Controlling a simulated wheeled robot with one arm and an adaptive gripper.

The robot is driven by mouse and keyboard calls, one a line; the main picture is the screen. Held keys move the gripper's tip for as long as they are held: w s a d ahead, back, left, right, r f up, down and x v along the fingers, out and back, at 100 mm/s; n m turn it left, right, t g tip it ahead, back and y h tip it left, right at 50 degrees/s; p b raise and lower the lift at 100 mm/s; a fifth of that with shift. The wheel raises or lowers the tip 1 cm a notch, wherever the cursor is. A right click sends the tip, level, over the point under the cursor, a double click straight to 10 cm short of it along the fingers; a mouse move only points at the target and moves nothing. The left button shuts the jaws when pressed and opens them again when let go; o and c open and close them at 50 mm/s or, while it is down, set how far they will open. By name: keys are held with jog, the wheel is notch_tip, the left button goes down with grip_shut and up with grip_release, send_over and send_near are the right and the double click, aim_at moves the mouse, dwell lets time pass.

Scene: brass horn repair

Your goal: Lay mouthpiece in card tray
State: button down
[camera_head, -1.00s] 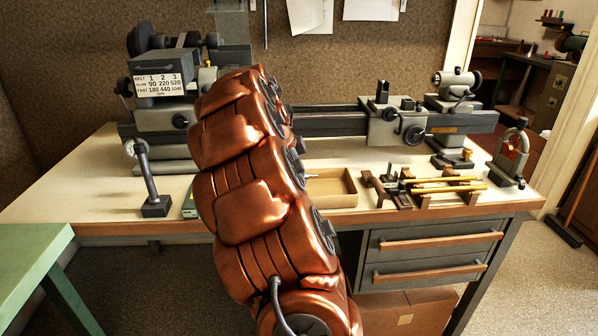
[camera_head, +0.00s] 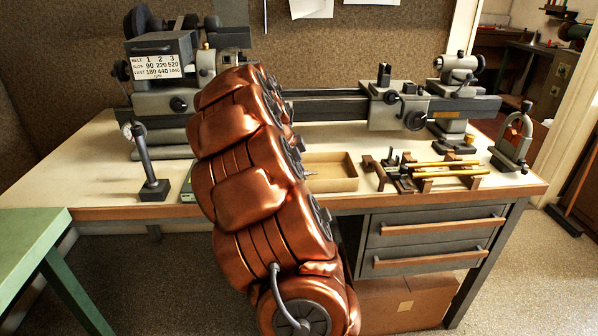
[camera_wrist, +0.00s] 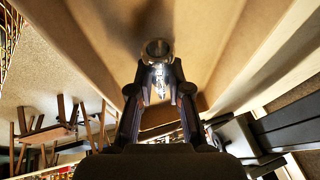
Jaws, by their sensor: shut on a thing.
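The silver mouthpiece (camera_wrist: 157,51) is between the fingertips of my gripper (camera_wrist: 160,78) in the wrist view, its round end showing past them. My gripper is shut on it. The tan card tray (camera_head: 335,186) is on the bench, just right of my copper-coloured arm in the head view. In the wrist view, tan walls that look like the tray's (camera_wrist: 228,62) lie beyond and beside the mouthpiece. I cannot tell whether the mouthpiece touches the tray. In the head view my arm hides the gripper; a small silvery tip shows at the arm's edge.
A wooden rack with brass tubes (camera_head: 445,167) stands right of the tray. A lathe (camera_head: 330,108) runs along the back of the bench. A dark post on a base (camera_head: 148,165) stands left of my arm. The bench's front right has some bare surface.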

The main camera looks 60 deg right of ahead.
jog(key=shift+f, duration=0.3)
jog(key=c, duration=1)
grip_release()
jog(key=shift+o, duration=0.2)
jog(key=o, duration=0.5)
jog(key=shift+r+p, duration=1.1)
jog(key=shift+r, duration=2.95)
